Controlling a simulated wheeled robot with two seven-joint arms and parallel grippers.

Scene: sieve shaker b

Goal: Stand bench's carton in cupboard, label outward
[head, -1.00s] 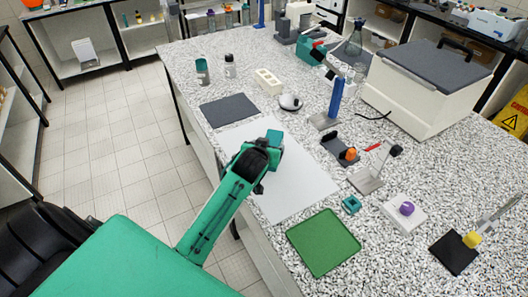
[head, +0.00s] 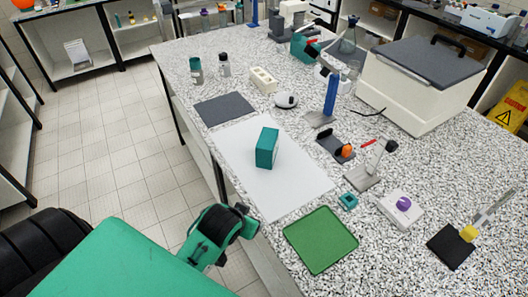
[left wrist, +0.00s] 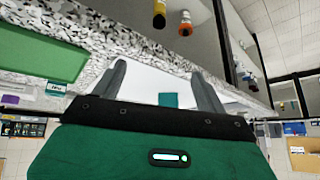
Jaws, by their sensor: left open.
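The carton is a teal box (head: 267,148) standing upright on a white sheet (head: 290,180) on the bench. No label can be made out on its visible faces. My left gripper's wrist is low at the bench's front edge in the head view, apart from the carton; its fingers cannot be made out there. In the left wrist view my left gripper (left wrist: 162,77) has its two grey fingers spread with nothing between them. The carton (left wrist: 168,100) shows small beyond them. My right gripper is in neither view. I cannot tell which furniture is the cupboard.
A green tray (head: 320,240) lies in front of the sheet, a dark mat (head: 224,108) behind it. Small instruments and a large lidded box (head: 420,85) stand to the right. Open shelving (head: 75,60) stands at the back left. The tiled floor (head: 110,130) left of the bench is clear.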

